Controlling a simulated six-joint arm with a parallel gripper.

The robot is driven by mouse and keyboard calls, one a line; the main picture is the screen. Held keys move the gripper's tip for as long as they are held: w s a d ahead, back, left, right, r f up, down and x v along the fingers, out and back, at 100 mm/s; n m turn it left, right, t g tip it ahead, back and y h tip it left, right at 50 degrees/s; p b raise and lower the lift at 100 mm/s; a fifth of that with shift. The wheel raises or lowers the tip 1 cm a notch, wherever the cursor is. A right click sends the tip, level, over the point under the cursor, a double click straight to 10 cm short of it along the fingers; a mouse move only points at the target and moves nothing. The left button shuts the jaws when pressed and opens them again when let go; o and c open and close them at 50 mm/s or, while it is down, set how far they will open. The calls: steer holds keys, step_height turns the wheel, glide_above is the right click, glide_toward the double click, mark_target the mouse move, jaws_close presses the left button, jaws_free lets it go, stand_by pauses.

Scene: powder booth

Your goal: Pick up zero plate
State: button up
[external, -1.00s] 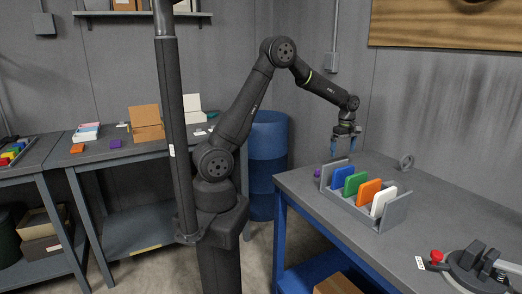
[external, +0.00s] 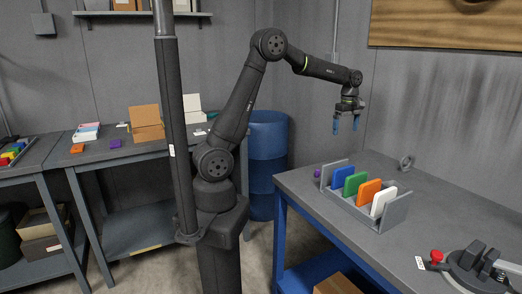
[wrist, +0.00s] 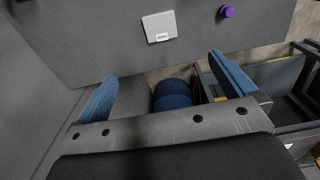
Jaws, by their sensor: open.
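A small light-grey plate with a white label (wrist: 160,27) lies flat on the grey table top in the wrist view, near the table edge. It looks like the zero plate, though the label's print is too small to read surely. I cannot make it out in the external view. My gripper (external: 346,124) hangs in the air above the far end of the right table, with blue fingers pointing down. In the wrist view my gripper (wrist: 160,68) is open and empty, its fingers wide apart, and the plate appears beyond them, apart from both.
A grey rack (external: 395,212) on the right table (external: 445,215) holds upright blue, green, orange and white plates. A purple knob-like piece (wrist: 227,12) sits near the grey plate. A clamp-like fixture (external: 475,268) stands at the front right. A blue barrel (external: 267,150) stands behind the table.

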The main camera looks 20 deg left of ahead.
steer(key=shift+c, duration=0.2)
stand_by(0.3)
steer(key=shift+c, duration=1)
steer(key=shift+w+a, duration=0.1)
steer(key=g+h, duration=0.3)
glide_toward(340, 166)
steer(key=f, duration=0.3)
steer(key=shift+d, duration=0.25)
steer(key=shift+s+x, duration=0.1)
steer(key=shift+x, duration=1.25)
steer(key=shift+s+x, duration=0.15)
steer(key=shift+x, duration=1.2)
steer(key=shift+d+r, duration=0.15)
steer(key=shift+r, duration=0.05)
steer(key=c, duration=1.3)
